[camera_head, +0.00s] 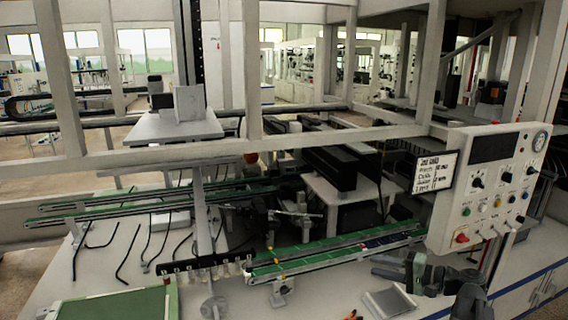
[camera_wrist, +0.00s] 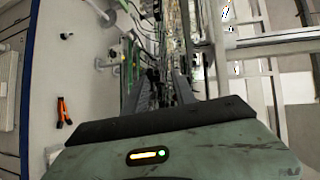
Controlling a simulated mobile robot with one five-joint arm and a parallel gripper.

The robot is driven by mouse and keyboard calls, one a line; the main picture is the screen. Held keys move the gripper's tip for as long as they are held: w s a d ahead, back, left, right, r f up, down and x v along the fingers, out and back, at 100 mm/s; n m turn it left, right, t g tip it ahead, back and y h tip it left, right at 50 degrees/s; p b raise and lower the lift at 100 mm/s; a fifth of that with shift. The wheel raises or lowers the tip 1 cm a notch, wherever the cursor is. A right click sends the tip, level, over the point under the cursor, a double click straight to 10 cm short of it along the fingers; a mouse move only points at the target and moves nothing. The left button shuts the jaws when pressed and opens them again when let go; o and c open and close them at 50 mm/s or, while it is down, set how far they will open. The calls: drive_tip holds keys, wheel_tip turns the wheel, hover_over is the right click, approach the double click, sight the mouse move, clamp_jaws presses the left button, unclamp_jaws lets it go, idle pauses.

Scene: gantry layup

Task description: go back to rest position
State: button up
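In the wrist view, my gripper (camera_wrist: 167,78) points away from the camera, its grey-green housing filling the bottom of the picture. Its two dark fingers stand apart with a gap between them, and I see nothing held there. Cluttered equipment shows behind the fingertips.
A control panel (camera_head: 487,185) with knobs stands at the right, beside a small sign (camera_head: 435,171). Green conveyor strips (camera_head: 335,248) cross the white bench. A green board (camera_head: 115,305) lies at the lower left. An orange-handled tool (camera_wrist: 63,112) lies left of my gripper.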

drive_tip(key=s+a+f+n+g+h+p, duration=0.1)
drive_tip(key=s+a+f+n+g+h, duration=0.2)
drive_tip(key=a, duration=0.6)
drive_tip(key=s+a+f+n+g+p, duration=0.1)
drive_tip(key=a+f+n+g, duration=0.15)
drive_tip(key=a+f, duration=0.45)
drive_tip(key=s+a+f+n+g+h, duration=0.2)
drive_tip(key=a+g, duration=0.2)
drive_tip(key=a, duration=0.7)
drive_tip(key=s+d+f+h, duration=0.3)
drive_tip(key=d+h, duration=0.4)
drive_tip(key=d, duration=0.3)
drive_tip(key=shift+f+g, duration=0.45)
drive_tip(key=shift+f, duration=0.15)
